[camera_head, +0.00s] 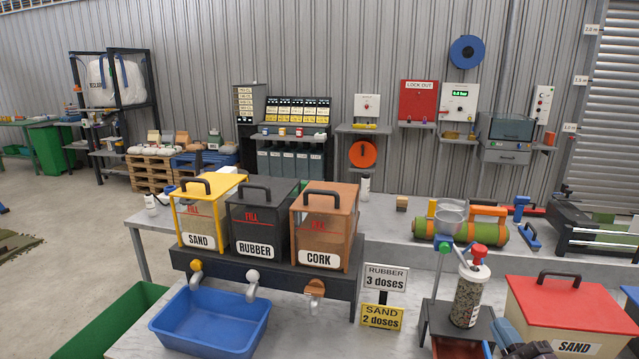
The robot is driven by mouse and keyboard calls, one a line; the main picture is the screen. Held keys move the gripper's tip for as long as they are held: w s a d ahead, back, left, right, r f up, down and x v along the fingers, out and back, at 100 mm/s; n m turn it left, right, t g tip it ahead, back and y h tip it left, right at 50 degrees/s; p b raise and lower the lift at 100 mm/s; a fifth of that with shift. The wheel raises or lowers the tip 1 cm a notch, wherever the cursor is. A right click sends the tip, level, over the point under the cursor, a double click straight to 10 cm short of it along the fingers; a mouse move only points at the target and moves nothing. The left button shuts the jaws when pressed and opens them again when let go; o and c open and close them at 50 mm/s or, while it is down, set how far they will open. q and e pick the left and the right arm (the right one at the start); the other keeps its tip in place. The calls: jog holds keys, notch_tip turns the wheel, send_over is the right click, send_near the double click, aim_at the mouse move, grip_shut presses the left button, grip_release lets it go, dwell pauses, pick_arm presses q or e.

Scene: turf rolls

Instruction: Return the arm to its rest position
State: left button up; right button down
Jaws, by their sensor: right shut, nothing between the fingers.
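My right gripper (512,338) shows at the bottom edge on the right, dark with bluish parts, and only partly in the picture. It is shut with nothing held. It is in front of the sand box with the red lid (570,300) and just right of the small dark stand with the clear granule jar (468,295). Whether it touches the box cannot be told. The rest of the right arm is cut off by the frame. My left gripper is not in view.
Sand, rubber and cork hoppers (262,225) stand on a dark rack above a blue tray (212,320). Dose signs (384,279) stand right of it. A green-and-orange roll (460,231) lies behind the jar.

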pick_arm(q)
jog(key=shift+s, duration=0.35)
pick_arm(e)
jog(key=s+a+f+m+g+h, duration=0.2)
jog(key=s+f+m+g, duration=0.3)
jog(key=s+f, duration=0.5)
jog(key=s+a+f+m+g+h, duration=0.2)
jog(key=s+f+m+g, duration=0.3)
jog(key=s+f+m, duration=0.4)
notch_tip(320, 180, down, 6)
jog(key=shift+s+a, duration=0.3)
jog(key=shift+s, duration=0.45)
